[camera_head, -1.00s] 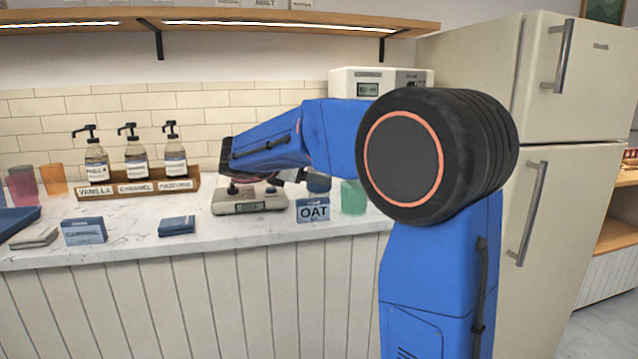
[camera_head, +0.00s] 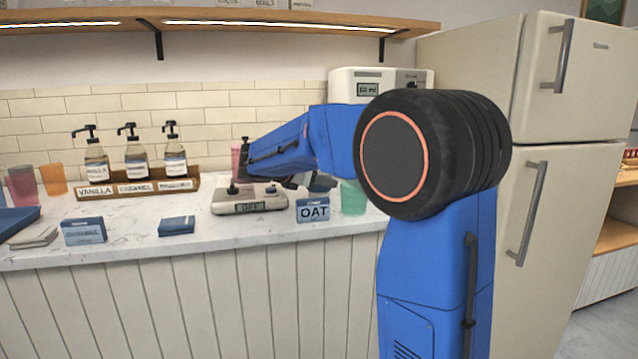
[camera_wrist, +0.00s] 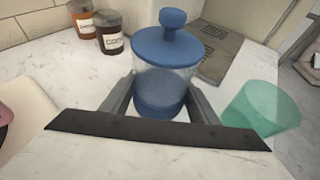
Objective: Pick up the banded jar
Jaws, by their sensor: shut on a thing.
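The banded jar (camera_wrist: 163,58) has a blue lid with a round knob, clear glass walls and a blue lower part. It stands upright in the wrist view between the two fingers of my gripper (camera_wrist: 160,100). My gripper is shut on the jar, one finger on each side. The jar's base is partly hidden by the dark bar of my gripper. In the head view my arm hides most of the gripper, and I cannot make out the jar clearly there.
A green cup (camera_wrist: 262,108) stands close to the right of the jar. Two brown labelled jars (camera_wrist: 110,32) and a grey slotted mat (camera_wrist: 222,52) are behind. The scale (camera_head: 250,200) and OAT box (camera_head: 312,210) stand near the counter's front edge. A fridge is right.

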